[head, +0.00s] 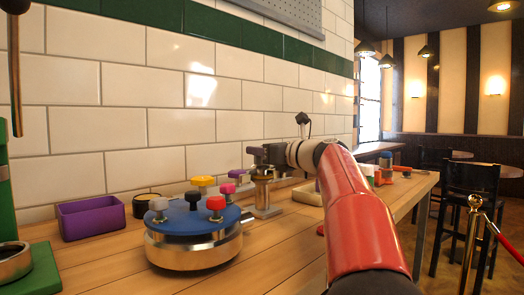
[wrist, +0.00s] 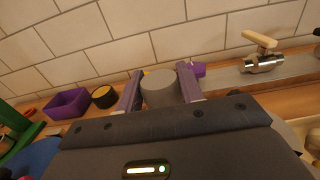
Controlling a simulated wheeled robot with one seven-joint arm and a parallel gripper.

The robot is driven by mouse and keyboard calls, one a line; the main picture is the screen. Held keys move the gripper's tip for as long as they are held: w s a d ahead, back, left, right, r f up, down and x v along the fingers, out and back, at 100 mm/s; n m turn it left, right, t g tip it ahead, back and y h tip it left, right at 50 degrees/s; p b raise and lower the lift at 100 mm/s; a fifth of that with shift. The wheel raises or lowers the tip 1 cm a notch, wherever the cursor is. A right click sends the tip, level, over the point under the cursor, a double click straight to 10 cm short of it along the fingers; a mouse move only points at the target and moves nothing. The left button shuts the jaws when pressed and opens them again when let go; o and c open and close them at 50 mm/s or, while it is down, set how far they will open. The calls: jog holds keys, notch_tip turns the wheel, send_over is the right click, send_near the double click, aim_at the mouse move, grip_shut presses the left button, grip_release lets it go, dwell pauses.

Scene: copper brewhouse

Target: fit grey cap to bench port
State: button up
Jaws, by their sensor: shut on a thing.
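The grey cap (wrist: 160,88) is held between the two purplish fingers of my gripper (wrist: 160,90) in the wrist view, with its flat round top showing. In the head view my gripper (head: 258,156) is over the bench, close above a steel upright fitting (head: 263,190) with a wide rim and a flat foot. This fitting may be the bench port, but I cannot tell for certain. The cap is not clearly seen in the head view, and its underside is hidden in both views. I cannot tell whether it touches the fitting.
A round steel vessel with a blue top (head: 190,222) and several coloured knobs stands in front. A purple bin (head: 91,217) and a dark yellow-topped pot (head: 147,205) stand by the tiled wall. A wooden-handled valve (wrist: 262,62) sits right of the gripper.

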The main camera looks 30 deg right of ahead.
jog(key=shift+f+b, duration=0.55)
jog(key=shift+f, duration=0.25)
jog(key=o, duration=1.1)
jog(key=shift+r, duration=0.1)
jog(key=shift+s, duration=0.1)
jog(key=shift+b+v, duration=0.45)
jog(key=shift+v, duration=2)
jog(key=v, duration=0.7)
jog(key=shift+s+d, duration=0.1)
jog(key=shift+s, duration=0.3)
